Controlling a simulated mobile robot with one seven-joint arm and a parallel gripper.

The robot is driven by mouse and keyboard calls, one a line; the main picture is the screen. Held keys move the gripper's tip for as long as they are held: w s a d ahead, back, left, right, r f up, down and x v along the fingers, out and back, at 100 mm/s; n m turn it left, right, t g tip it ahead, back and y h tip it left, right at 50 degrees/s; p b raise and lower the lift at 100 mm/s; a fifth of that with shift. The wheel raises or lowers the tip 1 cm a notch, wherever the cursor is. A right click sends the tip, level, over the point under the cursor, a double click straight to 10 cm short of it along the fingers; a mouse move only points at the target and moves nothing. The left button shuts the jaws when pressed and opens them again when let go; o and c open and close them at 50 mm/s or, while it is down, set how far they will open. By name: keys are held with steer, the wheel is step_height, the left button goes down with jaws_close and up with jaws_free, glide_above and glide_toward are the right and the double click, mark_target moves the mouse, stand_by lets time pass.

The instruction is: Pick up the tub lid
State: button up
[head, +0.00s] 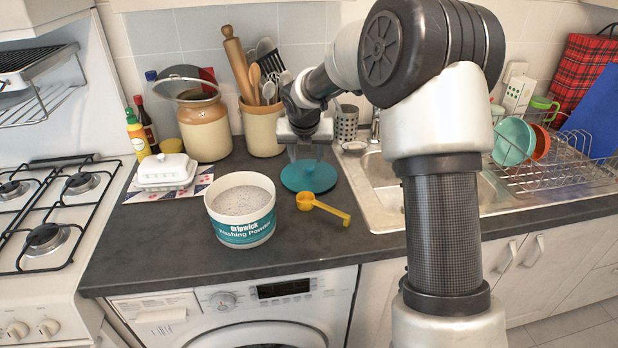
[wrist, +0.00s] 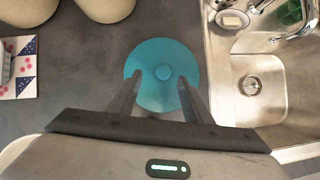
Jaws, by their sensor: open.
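The tub lid is a flat round teal disc (head: 309,183) lying on the dark counter, between the utensil crock and the yellow scoop. In the wrist view the lid (wrist: 163,62) shows a raised round centre. My gripper (head: 307,158) is open and points down over the lid. In the wrist view its two fingers (wrist: 160,85) lie one to each side over the lid, with part of the lid beyond their tips. I cannot tell whether the fingertips touch it. The open washing powder tub (head: 243,228) stands to the left and front of the lid.
A yellow scoop (head: 324,207) lies in front of the lid. The utensil crock (head: 262,128) and a brown jar (head: 205,125) stand behind. The sink (head: 390,205) is close on the right. A white butter dish (head: 166,171) sits to the left, beside the stove.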

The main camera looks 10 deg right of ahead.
mark_target(309, 166)
steer(key=x, duration=0.5)
steer(key=shift+d+f+b, duration=0.15)
steer(key=shift+d+b, duration=0.2)
steer(key=shift+b, duration=0.05)
steer(key=c, duration=1.1)
